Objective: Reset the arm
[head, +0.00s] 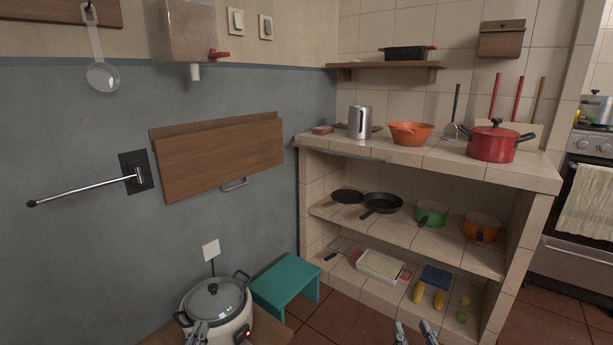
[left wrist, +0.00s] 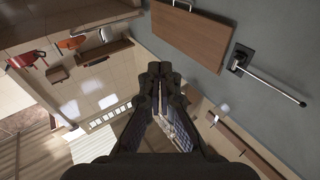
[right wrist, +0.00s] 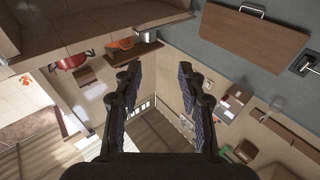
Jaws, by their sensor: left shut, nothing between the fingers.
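My left gripper (head: 198,334) shows at the bottom edge of the head view, in front of the rice cooker. In the left wrist view the same left gripper (left wrist: 160,76) has its fingertips together, with nothing between them. My right gripper (head: 415,332) shows at the bottom edge of the head view, in front of the tiled counter's lower part. In the right wrist view the right gripper (right wrist: 157,78) has its fingers wide apart, with nothing between them. Most of both arms is out of the head view.
A rice cooker (head: 216,297) stands at the bottom left, beside a teal stool (head: 287,284). The tiled counter (head: 440,163) holds a red pot (head: 493,145), an orange bowl (head: 411,136) and a metal jug (head: 360,122). Pans and pots sit on its shelf. A metal bar (head: 85,192) juts from the wall.

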